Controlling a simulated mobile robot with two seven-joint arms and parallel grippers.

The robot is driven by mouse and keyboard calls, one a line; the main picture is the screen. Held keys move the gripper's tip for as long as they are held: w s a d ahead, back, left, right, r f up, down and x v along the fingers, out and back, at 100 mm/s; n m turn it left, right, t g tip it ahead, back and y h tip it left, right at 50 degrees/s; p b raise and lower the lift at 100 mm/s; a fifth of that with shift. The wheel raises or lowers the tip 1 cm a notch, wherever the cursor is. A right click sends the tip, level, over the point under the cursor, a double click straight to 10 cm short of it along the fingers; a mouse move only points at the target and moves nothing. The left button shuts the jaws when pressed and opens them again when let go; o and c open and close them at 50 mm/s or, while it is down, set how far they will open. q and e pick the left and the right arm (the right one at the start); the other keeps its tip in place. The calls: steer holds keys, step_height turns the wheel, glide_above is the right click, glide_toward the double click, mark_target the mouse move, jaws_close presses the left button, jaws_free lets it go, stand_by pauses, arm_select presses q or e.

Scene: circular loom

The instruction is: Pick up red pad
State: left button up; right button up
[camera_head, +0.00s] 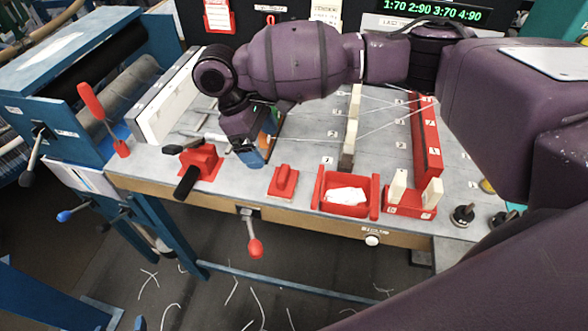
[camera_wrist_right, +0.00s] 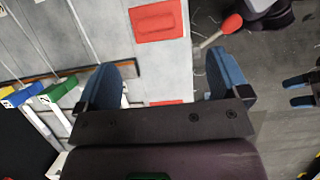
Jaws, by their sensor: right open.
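The red pad (camera_head: 283,181), a flat block with a raised red grip on top, lies on the grey table near its front edge. In the right wrist view it shows at the top (camera_wrist_right: 157,22), ahead of the fingers and apart from them. My right gripper (camera_head: 251,156) hangs over the table to the left of the pad and a little farther back. It is open, with its blue fingertips spread wide (camera_wrist_right: 164,75) and nothing held between them.
A red clamp with a black handle (camera_head: 197,163) stands left of my gripper. A red tray (camera_head: 346,208) and a red holder with white blocks (camera_head: 410,208) stand right of the pad. A red-knobbed lever (camera_head: 255,247) hangs below the front edge.

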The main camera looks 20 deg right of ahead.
mark_target(283, 172)
steer(key=x, duration=0.4)
steer(key=shift+d+f, duration=0.2)
steer(key=shift+d, duration=0.1)
steer(key=shift+x, duration=3.1)
steer(key=shift+w, duration=0.25)
steer(key=c, duration=1)
steer(key=shift+r, duration=0.1)
step_height(283, 172, up, 20)
steer(key=shift+f+p, duration=0.1)
steer(key=shift+p, duration=0.35)
